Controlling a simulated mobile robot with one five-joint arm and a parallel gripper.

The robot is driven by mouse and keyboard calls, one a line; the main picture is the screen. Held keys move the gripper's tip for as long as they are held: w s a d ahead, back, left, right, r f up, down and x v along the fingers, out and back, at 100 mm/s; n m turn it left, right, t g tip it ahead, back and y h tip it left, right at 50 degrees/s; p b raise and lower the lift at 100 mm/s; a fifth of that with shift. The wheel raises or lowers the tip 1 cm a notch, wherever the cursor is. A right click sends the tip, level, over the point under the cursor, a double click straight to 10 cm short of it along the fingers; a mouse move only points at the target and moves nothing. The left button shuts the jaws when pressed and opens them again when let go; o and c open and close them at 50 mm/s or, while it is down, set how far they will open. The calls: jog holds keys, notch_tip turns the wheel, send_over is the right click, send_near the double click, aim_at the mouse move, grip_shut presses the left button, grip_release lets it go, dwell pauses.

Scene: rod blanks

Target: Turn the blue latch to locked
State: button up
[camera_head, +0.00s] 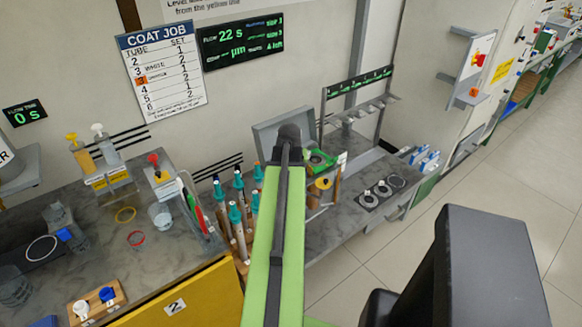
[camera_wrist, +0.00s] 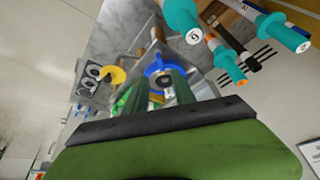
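In the wrist view a blue round part (camera_wrist: 159,66), which looks like the blue latch, lies just beyond my fingertips. Its dark round centre shows between the fingers, and its lower part is hidden. My gripper (camera_wrist: 158,88) has two green fingers standing apart, one on each side of that centre. I see no clear grip on it, and cannot tell if the fingers touch it. In the head view my green arm hides the gripper and this blue part. A yellow disc (camera_head: 323,183) on a wooden stand shows right of the arm, and also in the wrist view (camera_wrist: 113,76).
Several teal-capped rods (camera_head: 238,215) stand close left of my arm; they also appear near the gripper in the wrist view (camera_wrist: 226,66). A grey panel (camera_head: 268,133) stands behind. Dark ring holders (camera_head: 368,200) lie on the bench at right. The floor (camera_head: 410,235) at right is clear.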

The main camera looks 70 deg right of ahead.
jog(key=p+v, duration=0.5)
jog(key=v, duration=0.3)
jog(key=shift+p, duration=0.35)
jog(key=shift+r, duration=0.15)
